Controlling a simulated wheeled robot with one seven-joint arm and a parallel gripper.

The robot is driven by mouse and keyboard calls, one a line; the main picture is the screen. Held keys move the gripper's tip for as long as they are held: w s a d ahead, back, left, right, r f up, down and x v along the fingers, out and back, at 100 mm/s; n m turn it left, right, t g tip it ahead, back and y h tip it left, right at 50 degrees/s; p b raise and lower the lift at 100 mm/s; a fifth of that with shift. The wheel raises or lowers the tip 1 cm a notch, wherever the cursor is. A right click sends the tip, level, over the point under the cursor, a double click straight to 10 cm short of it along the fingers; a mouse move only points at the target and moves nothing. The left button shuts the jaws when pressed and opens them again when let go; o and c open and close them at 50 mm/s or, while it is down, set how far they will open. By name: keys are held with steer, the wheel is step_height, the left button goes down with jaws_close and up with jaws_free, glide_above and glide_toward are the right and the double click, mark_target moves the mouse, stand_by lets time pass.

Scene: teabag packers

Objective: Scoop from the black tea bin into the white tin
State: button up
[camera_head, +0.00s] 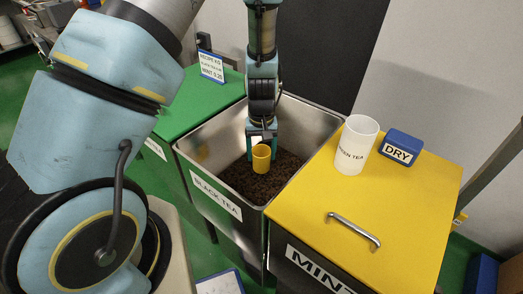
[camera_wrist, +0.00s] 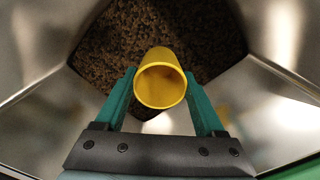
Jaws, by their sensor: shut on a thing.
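The black tea bin (camera_head: 222,199) is an open steel bin labelled BLACK TEA, with dark loose tea (camera_head: 239,182) in its bottom. My gripper (camera_head: 262,142) is inside the bin, shut on a yellow cup-shaped scoop (camera_head: 261,162). In the wrist view the scoop (camera_wrist: 160,88) sits between the two green fingers, its mouth facing the camera, and only yellow shows inside. The tea (camera_wrist: 160,30) lies beyond it; whether the scoop touches it I cannot tell. The white tin (camera_head: 354,151) stands upright on the yellow lid, its label reading GREEN TEA; its contents are hidden.
The yellow lid (camera_head: 384,205) of the MINT bin, with a metal handle (camera_head: 354,231), adjoins the bin on the right. A blue DRY block (camera_head: 400,148) sits beside the tin. A green lid with a recipe card (camera_head: 211,67) is at left. Steel walls surround my gripper.

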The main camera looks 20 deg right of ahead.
step_height(320, 180, down, 18)
steer(key=b, duration=1.4)
steer(key=shift+r+p, duration=0.15)
steer(key=shift+p, duration=0.15)
steer(key=shift+b, duration=1.35)
step_height(320, 180, up, 43)
steer(key=p, duration=3.3)
steer(key=shift+r+p, duration=0.2)
steer(key=shift+p, duration=0.1)
